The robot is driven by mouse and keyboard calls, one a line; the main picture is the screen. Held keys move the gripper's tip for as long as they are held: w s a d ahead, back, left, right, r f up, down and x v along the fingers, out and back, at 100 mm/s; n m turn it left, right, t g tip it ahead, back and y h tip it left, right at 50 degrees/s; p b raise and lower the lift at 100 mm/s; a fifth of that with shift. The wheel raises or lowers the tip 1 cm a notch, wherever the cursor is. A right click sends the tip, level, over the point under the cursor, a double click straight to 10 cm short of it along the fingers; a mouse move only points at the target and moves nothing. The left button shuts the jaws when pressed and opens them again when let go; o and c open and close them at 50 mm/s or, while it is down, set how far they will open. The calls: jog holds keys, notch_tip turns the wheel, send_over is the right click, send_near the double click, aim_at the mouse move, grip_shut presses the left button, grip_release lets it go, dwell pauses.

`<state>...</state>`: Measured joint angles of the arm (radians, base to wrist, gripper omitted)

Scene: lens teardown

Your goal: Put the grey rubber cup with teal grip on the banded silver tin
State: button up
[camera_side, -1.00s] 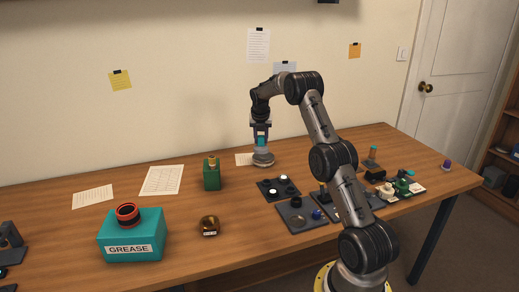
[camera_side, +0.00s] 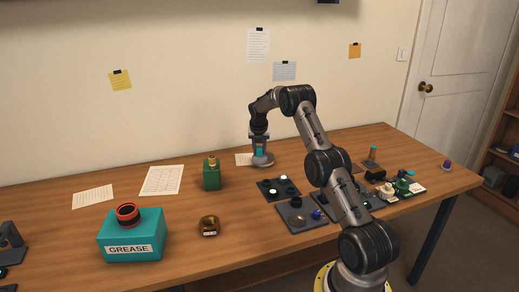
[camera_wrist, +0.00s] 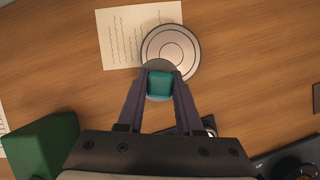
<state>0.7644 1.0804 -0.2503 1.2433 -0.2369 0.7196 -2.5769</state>
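The grey rubber cup with teal grip (camera_wrist: 159,85) is between the two fingers of my gripper (camera_wrist: 161,75), which is shut on the teal part. In the side view the teal grip (camera_side: 259,153) shows below my gripper (camera_side: 259,142). The banded silver tin (camera_wrist: 183,47), a round ringed disc from above, lies on the table; its right part shows in the side view (camera_side: 269,161). In the wrist view the cup overlaps the tin's near edge, off its centre. My fingers hide part of the cup, and I cannot tell whether cup and tin touch.
A paper sheet (camera_wrist: 118,42) lies beside the tin. A green bottle (camera_side: 211,175) stands to the left. A black tray (camera_side: 265,190) lies nearer the camera, with several parts to its right. A teal grease box (camera_side: 131,243) stands at the front left.

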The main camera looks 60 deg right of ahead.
jog(key=o, duration=0.4)
jog(key=v, duration=1.2)
jog(key=s+a+r+m+t, duration=0.1)
jog(key=s+a+r+m, duration=0.15)
jog(key=a+r, duration=0.45)
jog(key=s+a+r+m+y, duration=0.15)
jog(key=a+m, duration=0.25)
jog(key=a, duration=0.6)
jog(key=s+a+r+m+t, duration=0.15)
jog(key=a+r+m, duration=0.3)
jog(key=a, duration=0.45)
jog(key=s+a+f+m+y, duration=0.1)
jog(key=s+a+m, duration=0.3)
jog(key=s+a, duration=0.2)
jog(key=s+a+f+m+t, duration=0.1)
jog(key=s+a+m, duration=0.2)
jog(key=s+a, duration=0.3)
jog(key=s+a+f+m+y, duration=0.1)
jog(key=s+a+m, duration=0.3)
jog(key=s, duration=0.6)
jog(key=shift+a+f+m+y, duration=0.2)
jog(key=shift+a+f, duration=0.1)
jog(key=shift+a, duration=0.25)
jog(key=shift+a+f+m+y, duration=0.15)
jog(key=shift+a+f, duration=0.15)
jog(key=shift+a, duration=0.25)
